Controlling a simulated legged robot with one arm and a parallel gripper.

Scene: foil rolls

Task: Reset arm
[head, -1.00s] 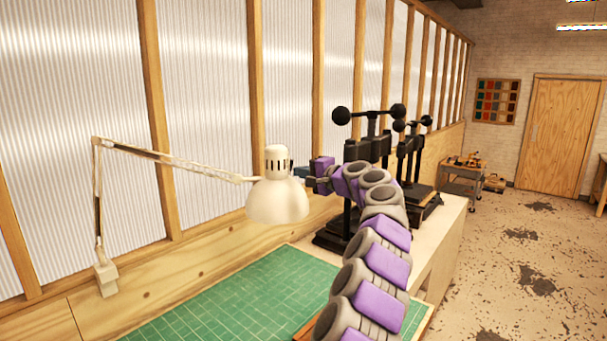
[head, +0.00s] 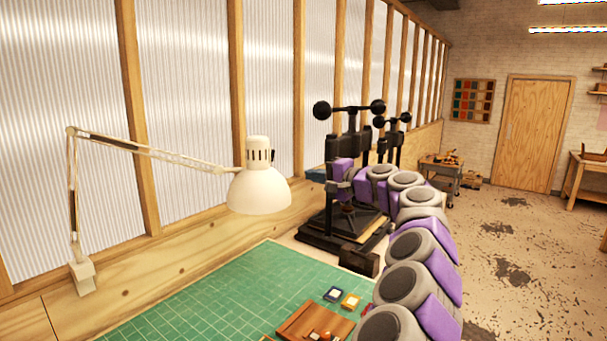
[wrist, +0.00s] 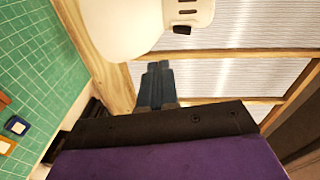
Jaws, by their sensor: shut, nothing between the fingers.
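My purple and grey arm (head: 405,240) rises from the lower right and bends left at its top. My gripper (head: 315,175) is at its far end, in front of the black press and right of the lamp. In the wrist view my gripper (wrist: 157,68) shows two dark blue-grey fingers side by side, shut with nothing between them. They point towards the white lamp shade (wrist: 120,25), which looms close in that view. The lamp (head: 260,190) hangs over the bench in the head view. I cannot tell how far the fingertips are from it.
A black press (head: 335,225) stands on the bench behind my arm. The green cutting mat (head: 225,295) holds a wooden tray (head: 300,318) and small blue and yellow squares (head: 350,300) at its right. A wood-framed panel wall runs along the back. Open floor lies right.

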